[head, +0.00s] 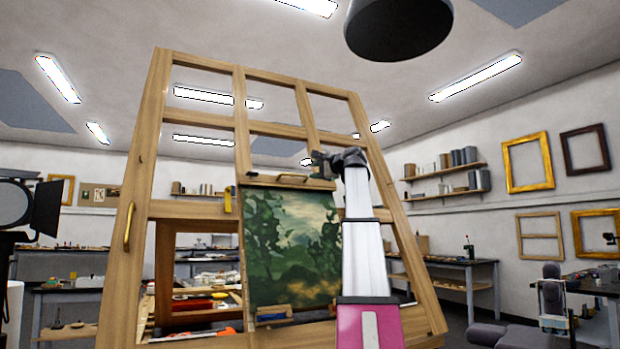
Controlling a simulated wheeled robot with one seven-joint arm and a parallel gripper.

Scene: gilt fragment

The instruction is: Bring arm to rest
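My arm (370,245) rises from the bottom of the head view in front of a large wooden easel frame (140,190). My gripper (318,163) is at its upper end, turned left, near the top edge of a green landscape painting (290,245). The fingers are small and dark here, and I cannot tell whether they are open or shut. A small golden-brown piece (292,178) shows just left of the gripper, at the wooden bar above the painting. I cannot tell whether the gripper touches it. My arm covers the painting's right side.
A black studio lamp (30,205) stands at the left, and a dark round shade (398,25) hangs overhead. Workbenches (460,270) stand behind the easel on the right. A grey chair (520,335) is at the lower right. Frames (527,163) hang on the right wall.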

